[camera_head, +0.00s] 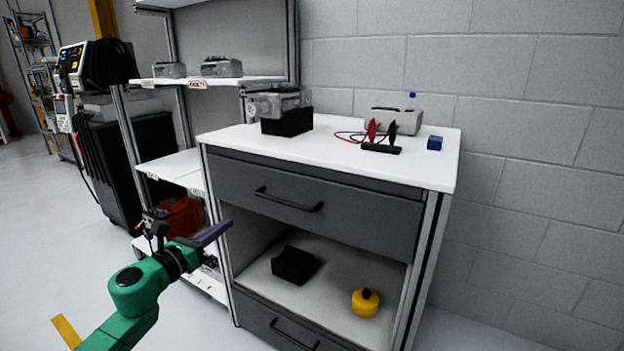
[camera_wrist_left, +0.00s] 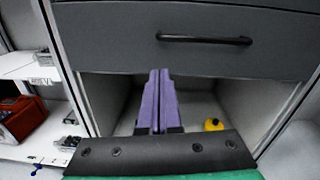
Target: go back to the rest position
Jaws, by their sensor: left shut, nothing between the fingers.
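My left gripper (camera_head: 214,234) is at the end of a green arm that comes in from the lower left, in front of the cabinet's left side. Its purple fingers are together and empty, as the left wrist view also shows (camera_wrist_left: 158,100). In that view the fingers point at the open shelf below the upper drawer. They appear apart from the cabinet (camera_head: 320,200). My right gripper is in neither view.
The upper drawer (camera_head: 310,205) looks shut. A black block (camera_head: 294,264) and a yellow round object (camera_head: 365,302) sit on the open shelf. The worktop holds a servo-like unit (camera_head: 280,103), red and black clips (camera_head: 381,137) and a blue block (camera_head: 434,143).

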